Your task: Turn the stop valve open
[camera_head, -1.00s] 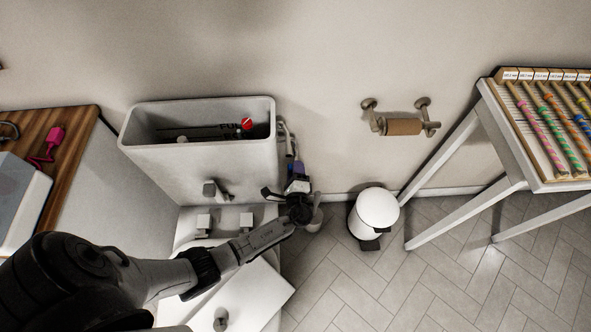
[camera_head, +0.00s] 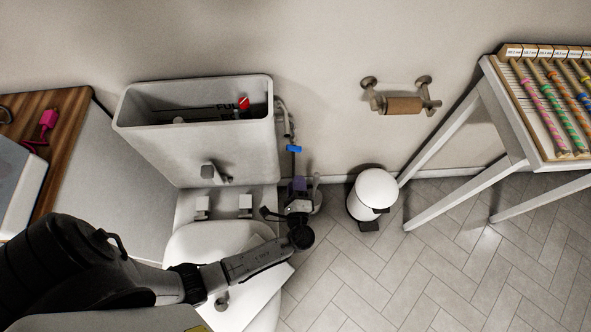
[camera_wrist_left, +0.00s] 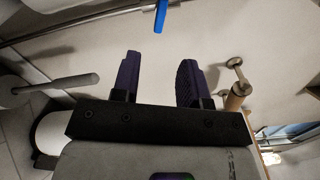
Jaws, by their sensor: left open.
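The stop valve shows as a blue handle (camera_head: 294,149) on the thin supply line at the wall, just right of the toilet tank (camera_head: 200,145). In the left wrist view the blue handle (camera_wrist_left: 161,14) is at the top edge, beyond the fingertips. My left gripper (camera_head: 298,184) is below the handle in the head view and apart from it. In the left wrist view its two purple fingers (camera_wrist_left: 160,75) are spread with nothing between them. My right gripper is not in view.
The tank is open on top, with a red part (camera_head: 244,103) inside. A white pedal bin (camera_head: 375,190) stands right of my gripper, below a paper holder (camera_head: 403,105). A white-legged table (camera_head: 490,130) is at the right. The tiled floor between is clear.

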